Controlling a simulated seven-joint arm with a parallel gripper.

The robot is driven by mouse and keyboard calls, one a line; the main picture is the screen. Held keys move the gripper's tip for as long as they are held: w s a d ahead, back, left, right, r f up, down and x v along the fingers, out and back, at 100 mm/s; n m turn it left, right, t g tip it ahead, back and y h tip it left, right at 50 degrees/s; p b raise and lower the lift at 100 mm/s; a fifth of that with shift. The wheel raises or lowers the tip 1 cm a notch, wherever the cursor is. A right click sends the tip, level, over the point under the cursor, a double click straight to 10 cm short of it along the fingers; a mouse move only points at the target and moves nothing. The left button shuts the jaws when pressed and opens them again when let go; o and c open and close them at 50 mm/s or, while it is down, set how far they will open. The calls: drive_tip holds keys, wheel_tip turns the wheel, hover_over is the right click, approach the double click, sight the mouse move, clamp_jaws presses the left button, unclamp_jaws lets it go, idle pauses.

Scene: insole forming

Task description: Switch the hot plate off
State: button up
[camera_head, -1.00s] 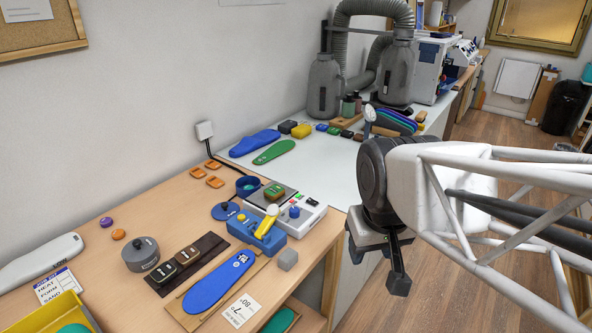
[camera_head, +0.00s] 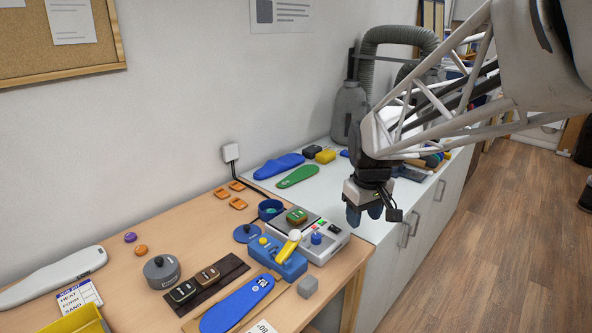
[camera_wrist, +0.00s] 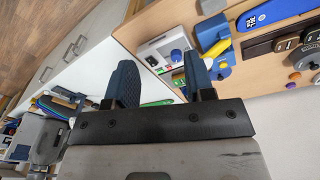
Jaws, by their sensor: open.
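The hot plate (camera_head: 331,247) is a pale box at the table's right end, with a dark heating surface at its back left. A green block (camera_head: 297,215) lies on that surface. The panel has a blue knob (camera_head: 316,238), small red and green parts and a black switch-like part (camera_head: 333,228). In the wrist view the hot plate (camera_wrist: 158,44) shows beyond the fingers, with its blue knob (camera_wrist: 176,55). My gripper (camera_head: 365,213) is open and empty, above and to the right of the hot plate, apart from it. Whether the hot plate is on is too small to tell.
A blue fixture with a yellow lever (camera_head: 287,247) stands close against the hot plate's front left. A grey cube (camera_head: 308,286) sits near the table edge. Blue and green insoles (camera_head: 297,176) lie on the white counter behind. Space above the hot plate is clear.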

drive_tip(key=w+f+n, duration=0.2)
drive_tip(key=w+f, duration=0.3)
drive_tip(key=w, duration=0.6)
drive_tip(key=n+g, duration=0.1)
drive_tip(key=n, duration=0.1)
approach(339, 231)
drive_tip(key=shift+w+f, duration=0.1)
drive_tip(key=shift+w, duration=0.15)
drive_tip(key=shift+f, duration=3.9)
